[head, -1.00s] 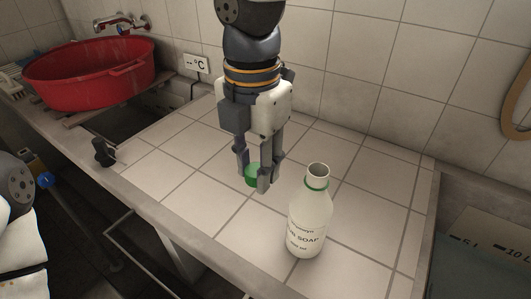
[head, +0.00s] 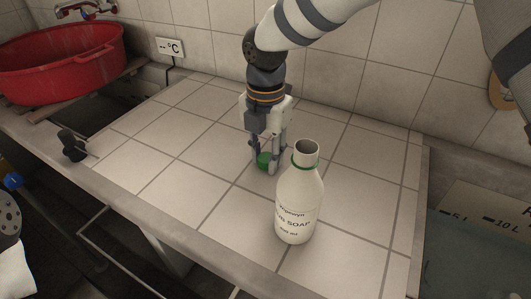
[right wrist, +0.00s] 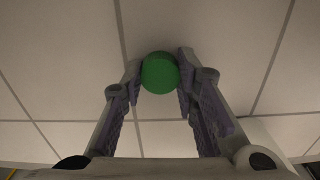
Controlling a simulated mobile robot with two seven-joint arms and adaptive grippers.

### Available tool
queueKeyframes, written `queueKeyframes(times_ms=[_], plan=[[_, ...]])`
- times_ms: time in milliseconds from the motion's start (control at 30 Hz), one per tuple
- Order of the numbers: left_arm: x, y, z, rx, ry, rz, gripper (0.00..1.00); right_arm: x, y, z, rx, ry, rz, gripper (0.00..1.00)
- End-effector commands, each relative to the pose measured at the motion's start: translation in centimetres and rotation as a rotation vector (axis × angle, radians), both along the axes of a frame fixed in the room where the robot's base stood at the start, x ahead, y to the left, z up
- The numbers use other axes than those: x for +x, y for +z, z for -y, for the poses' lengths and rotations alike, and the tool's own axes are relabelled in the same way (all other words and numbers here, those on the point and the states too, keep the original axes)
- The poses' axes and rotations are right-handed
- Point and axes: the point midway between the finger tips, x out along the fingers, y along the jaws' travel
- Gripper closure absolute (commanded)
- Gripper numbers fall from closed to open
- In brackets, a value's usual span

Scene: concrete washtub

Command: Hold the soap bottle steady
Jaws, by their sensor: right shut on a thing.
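The fingers point down close to the tiles. My left gripper is out of the head view; only part of my left arm shows at the left edge.
A red basin (head: 62,66) sits at the back left, below a wall tap (head: 88,9). A black knob-like object (head: 72,146) stands at the counter's left edge. A tank with litre marks (head: 475,245) lies to the right. The tiles left of the bottle are clear.

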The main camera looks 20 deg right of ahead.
Motion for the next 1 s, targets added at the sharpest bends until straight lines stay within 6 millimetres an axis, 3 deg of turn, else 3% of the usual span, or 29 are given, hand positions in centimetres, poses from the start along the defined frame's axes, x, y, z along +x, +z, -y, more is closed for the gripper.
queueKeyframes(times_ms=[200,233,300,333,667,1000], plan=[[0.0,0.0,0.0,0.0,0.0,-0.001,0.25,0.0,-0.4,0.0,0.0,0.0,0.0,1.0],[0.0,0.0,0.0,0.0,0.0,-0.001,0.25,0.0,-0.4,0.0,0.001,0.0,0.001,0.7],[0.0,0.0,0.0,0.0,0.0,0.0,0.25,0.0,-0.4,0.0,0.001,0.0,0.001,0.54],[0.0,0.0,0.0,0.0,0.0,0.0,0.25,0.0,-0.4,0.0,0.001,0.0,0.001,0.52],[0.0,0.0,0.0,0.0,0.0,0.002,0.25,0.0,0.2,0.0,0.001,-0.001,0.002,0.52],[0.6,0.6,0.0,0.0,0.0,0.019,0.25,0.1,8.9,-0.1,0.002,-0.001,0.006,0.52]])
